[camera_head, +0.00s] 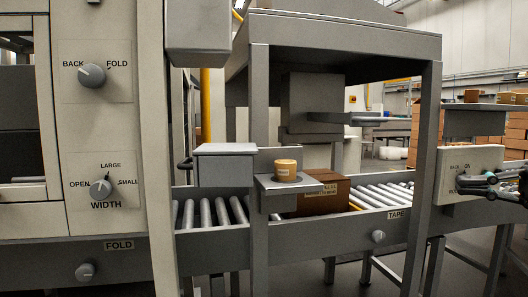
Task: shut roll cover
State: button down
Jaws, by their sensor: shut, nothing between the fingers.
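An orange tape roll (286,170) sits on a small grey shelf (291,186) in the middle of the tape station and is exposed from above and in front. A grey box-shaped housing (225,168) stands just left of the roll, with a dark handle (185,164) at its left side. It looks like the roll cover, standing beside the roll and not over it, though I cannot be certain. My gripper (464,184) is at the far right, shut and empty, in front of a switch panel (468,160). It is well away from the roll and housing.
A brown carton (320,193) lies on the roller conveyor (372,194) behind the shelf. A knob (378,236) is on the rail under the TAPE label. A grey post (426,140) stands between my gripper and the roll. Stacked boxes (515,125) are at the back right.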

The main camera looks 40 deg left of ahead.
aim_at(216, 165)
jog(key=u, duration=0.4)
jog(key=i, duration=1.85)
jog(key=u, duration=1.6)
jog(key=i, duration=1.15)
jog(key=u, duration=1)
